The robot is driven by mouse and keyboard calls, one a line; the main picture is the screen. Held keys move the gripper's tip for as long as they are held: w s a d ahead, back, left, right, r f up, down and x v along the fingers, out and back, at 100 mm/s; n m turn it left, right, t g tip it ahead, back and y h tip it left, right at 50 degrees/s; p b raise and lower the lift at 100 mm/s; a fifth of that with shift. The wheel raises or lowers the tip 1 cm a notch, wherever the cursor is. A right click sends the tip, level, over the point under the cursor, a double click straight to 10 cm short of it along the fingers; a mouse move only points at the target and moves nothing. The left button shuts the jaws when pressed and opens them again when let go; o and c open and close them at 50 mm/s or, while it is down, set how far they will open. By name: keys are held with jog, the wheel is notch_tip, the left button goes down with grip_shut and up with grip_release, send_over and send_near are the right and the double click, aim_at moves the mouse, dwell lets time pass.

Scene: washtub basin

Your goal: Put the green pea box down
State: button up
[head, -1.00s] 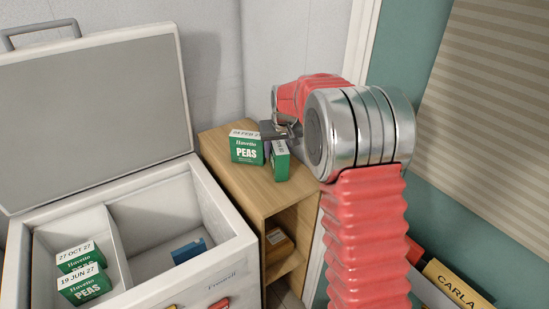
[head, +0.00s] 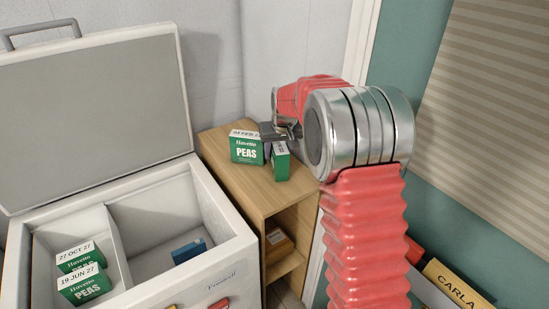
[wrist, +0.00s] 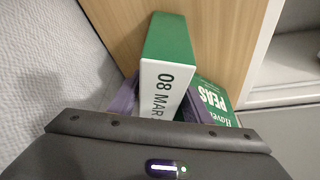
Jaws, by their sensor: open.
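A green pea box (head: 281,162) with a white date face stands on the wooden cabinet top (head: 225,141), near its right edge. In the wrist view this box (wrist: 167,57) shows the print "08 MAR". My gripper (head: 276,134) is open around it, with a purple finger on each side; I cannot tell if either finger touches it. A second green pea box (head: 246,148) stands close by on the left on the same top. In the wrist view its PEAS face (wrist: 213,98) lies beside the right finger, partly hidden.
An open white chest freezer (head: 216,238) stands at the left, with its lid (head: 95,110) raised. Two more pea boxes (head: 82,284) are in its left compartment, and a blue pack (head: 188,252) is in the other. A wall (head: 285,40) rises behind the cabinet. Some cabinet top is free in front.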

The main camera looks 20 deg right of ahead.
jog(key=shift+c, duration=0.6)
grip_shut()
jog(key=shift+r, duration=0.15)
notch_tip(320, 180, up, 18)
jog(key=shift+r, duration=0.2)
dwell(0.5)
